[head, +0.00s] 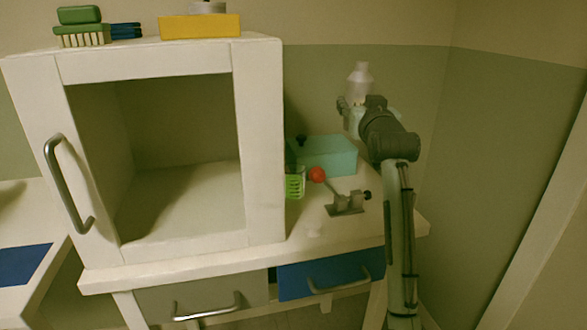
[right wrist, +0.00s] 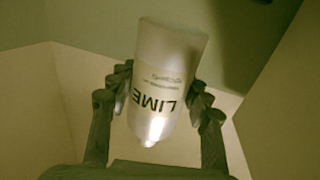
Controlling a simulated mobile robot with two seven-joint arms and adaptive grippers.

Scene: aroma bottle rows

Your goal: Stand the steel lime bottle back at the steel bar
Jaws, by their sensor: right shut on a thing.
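The steel lime bottle (head: 360,80) is pale silver and held up above the back right of the counter, upright in the head view. In the right wrist view the bottle (right wrist: 168,85) shows a "LIME" label and lies tilted between the fingers. My right gripper (head: 352,104) is shut on its body; the fingers also show in the right wrist view (right wrist: 160,100). The bottle is clear of the counter. I cannot pick out a steel bar with certainty. My left gripper is not in view.
A white open-fronted cabinet (head: 262,140) stands left. The counter's front right (head: 365,240) is mostly clear.

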